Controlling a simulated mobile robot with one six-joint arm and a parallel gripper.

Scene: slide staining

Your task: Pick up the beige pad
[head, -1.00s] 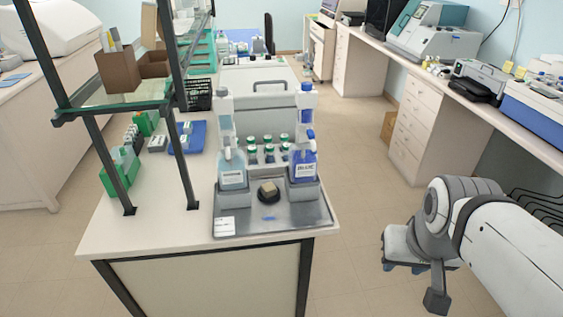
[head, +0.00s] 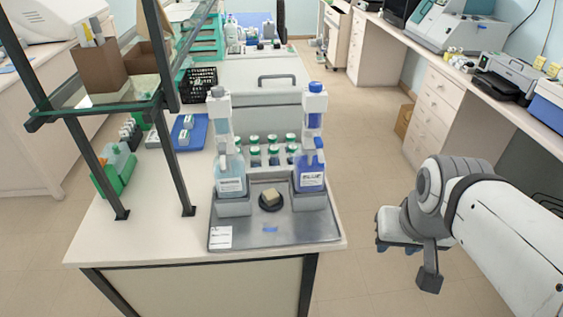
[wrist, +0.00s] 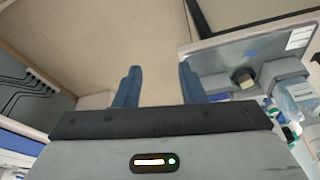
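The beige pad (head: 271,197) is a small block sitting on a round black holder (head: 271,206) on the grey metal tray (head: 275,235), between two bottles. It also shows in the wrist view as a small pale block (wrist: 244,76) on the tray (wrist: 225,60), right of my fingers. My gripper (wrist: 157,75) is open and empty, its two blue fingers apart above the floor. In the head view the gripper is at the right, beside the table and well away from the pad; its fingers are mostly hidden under the wrist there.
A grey-capped bottle (head: 231,175) and a blue-liquid bottle (head: 310,172) stand in grey holders flanking the pad. Several green-capped vials (head: 272,150) stand behind. A dark metal shelf frame (head: 167,130) rises at the left. Open floor (head: 365,215) lies between the table and my arm.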

